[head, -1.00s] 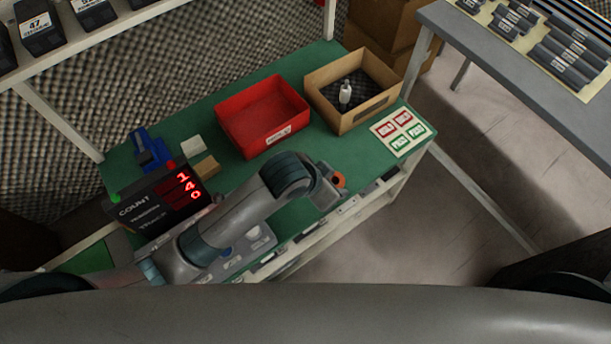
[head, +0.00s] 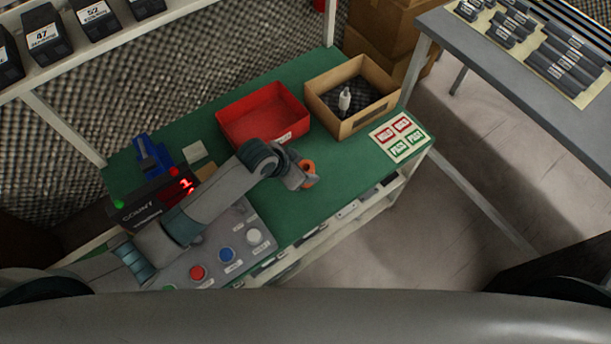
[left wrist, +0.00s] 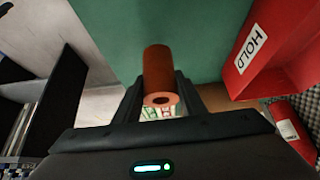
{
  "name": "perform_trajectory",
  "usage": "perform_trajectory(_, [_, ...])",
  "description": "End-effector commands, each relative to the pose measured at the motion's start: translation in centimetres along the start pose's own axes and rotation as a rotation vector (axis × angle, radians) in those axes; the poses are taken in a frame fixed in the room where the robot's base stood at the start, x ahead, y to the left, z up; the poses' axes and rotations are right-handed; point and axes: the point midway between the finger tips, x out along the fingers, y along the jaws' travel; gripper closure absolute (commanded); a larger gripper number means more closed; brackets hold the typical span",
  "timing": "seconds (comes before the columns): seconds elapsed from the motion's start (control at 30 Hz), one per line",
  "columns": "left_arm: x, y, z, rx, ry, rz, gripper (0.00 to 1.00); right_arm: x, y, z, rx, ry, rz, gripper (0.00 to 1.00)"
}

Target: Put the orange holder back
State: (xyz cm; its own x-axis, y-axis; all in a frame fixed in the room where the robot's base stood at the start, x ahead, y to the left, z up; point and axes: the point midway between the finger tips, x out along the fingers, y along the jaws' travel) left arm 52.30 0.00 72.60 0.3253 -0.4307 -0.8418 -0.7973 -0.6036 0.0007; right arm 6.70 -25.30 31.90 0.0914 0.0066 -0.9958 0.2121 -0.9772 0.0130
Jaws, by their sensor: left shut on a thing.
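The orange holder (head: 309,172) is a small cylinder with a hole in its end. My left gripper (head: 299,178) is shut on it above the green bench top (head: 340,205), in front of the red bin. In the left wrist view the orange holder (left wrist: 158,78) sits between the two dark fingers of the left gripper (left wrist: 158,100), with its holed end facing the camera. I cannot tell how high it is above the bench. My right gripper is not in view.
A red bin (head: 236,137), labelled HOLD in the left wrist view (left wrist: 251,84), stands behind the gripper. A cardboard box (head: 345,129) holds a white bottle (head: 345,100). A label card (head: 397,138) lies at the right. A button panel (head: 215,255) and count display (head: 150,205) are at the left.

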Motion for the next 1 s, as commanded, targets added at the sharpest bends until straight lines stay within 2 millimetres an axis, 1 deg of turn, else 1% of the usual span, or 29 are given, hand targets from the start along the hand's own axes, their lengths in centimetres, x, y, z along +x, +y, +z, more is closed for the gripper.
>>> perform_trajectory(0.17, [0.1, 0.0, 0.1, -0.001, 0.000, 0.000, 0.88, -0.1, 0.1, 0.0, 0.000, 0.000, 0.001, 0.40])
perform_trajectory(0.53, [3.2, 0.0, 2.0, -0.002, 0.000, 0.000, 0.88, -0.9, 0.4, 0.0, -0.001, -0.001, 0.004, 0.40])
perform_trajectory(0.97, [3.6, 0.0, 2.4, 0.000, 0.000, 0.000, 0.88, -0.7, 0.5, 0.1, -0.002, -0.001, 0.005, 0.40])
perform_trajectory(1.0, [3.6, 0.0, 2.4, 0.000, -0.001, 0.000, 0.58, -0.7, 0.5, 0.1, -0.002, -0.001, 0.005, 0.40])
